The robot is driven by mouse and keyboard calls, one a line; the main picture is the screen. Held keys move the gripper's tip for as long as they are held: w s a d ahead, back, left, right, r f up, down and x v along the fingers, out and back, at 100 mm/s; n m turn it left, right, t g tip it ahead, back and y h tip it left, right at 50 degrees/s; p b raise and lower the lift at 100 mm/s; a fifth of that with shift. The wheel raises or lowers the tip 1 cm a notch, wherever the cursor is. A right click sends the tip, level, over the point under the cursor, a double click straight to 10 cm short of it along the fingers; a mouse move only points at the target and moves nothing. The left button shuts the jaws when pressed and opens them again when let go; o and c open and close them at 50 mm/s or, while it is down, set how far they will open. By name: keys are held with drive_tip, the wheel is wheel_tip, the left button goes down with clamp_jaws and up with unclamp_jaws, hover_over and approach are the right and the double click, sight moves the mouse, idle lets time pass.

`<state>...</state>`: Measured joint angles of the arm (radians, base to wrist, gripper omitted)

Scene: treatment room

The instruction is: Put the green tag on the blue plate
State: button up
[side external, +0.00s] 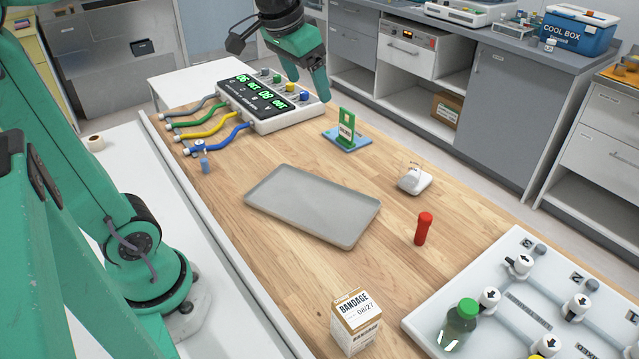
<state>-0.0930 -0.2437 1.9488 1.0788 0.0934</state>
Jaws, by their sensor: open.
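The green tag (346,128) stands upright on the blue plate (360,143), towards the far edge of the wooden table. The tag has an opening near its top and a pale label. My gripper (317,88) is open and empty, above and to the left of the tag and apart from it, close to the right end of the display box. One finger partly hides the other.
A white display box (263,104) with coloured cables lies left of the plate. A grey tray (313,205), white clip-like object (414,180), red cylinder (423,229), bandage box (357,322) and white valve panel (520,280) share the table. Bare wood surrounds the plate's near side.

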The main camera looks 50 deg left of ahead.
drive_tip(key=s+d+f+t, duration=0.1)
drive_tip(key=s+d+f, duration=0.2)
drive_tip(key=s+f, duration=0.4)
drive_tip(key=shift+s+d+f+t, duration=0.15)
drive_tip(key=shift+s+t, duration=0.15)
drive_tip(key=shift+s, duration=2.8)
